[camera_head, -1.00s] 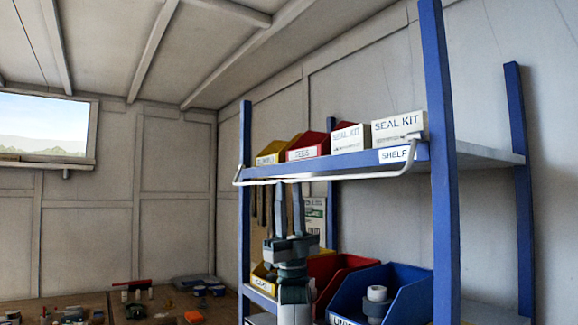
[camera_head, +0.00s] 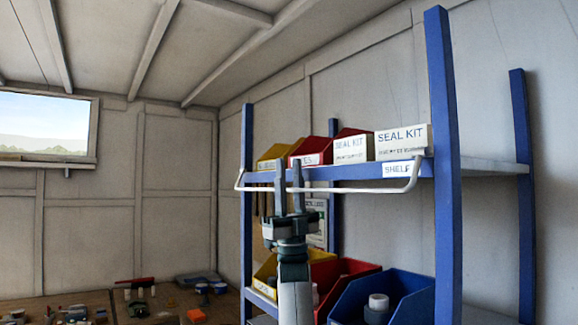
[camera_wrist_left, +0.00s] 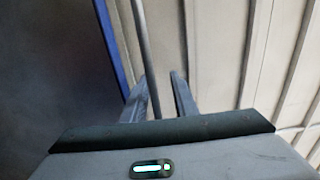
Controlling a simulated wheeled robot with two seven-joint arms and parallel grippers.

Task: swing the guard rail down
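The guard rail (camera_head: 350,189) is a thin white bar with bent ends along the front of the upper shelf (camera_head: 330,172). Its right end bends up beside the SHELF label. My left gripper (camera_head: 289,166) points up at the rail's left part, and its two fingers cross the rail's line. In the left wrist view the rail (camera_wrist_left: 145,50) shows as a grey bar running between the two fingers (camera_wrist_left: 160,85). The fingers stand apart, with gaps beside the bar. Contact cannot be told. My right gripper is in neither view.
Blue uprights (camera_head: 443,160) frame the shelf unit. White seal kit boxes (camera_head: 402,142) and red and yellow bins stand on the upper shelf. A blue bin (camera_head: 400,292) and other bins stand below, close to my left arm. A cluttered workbench (camera_head: 70,305) is at lower left.

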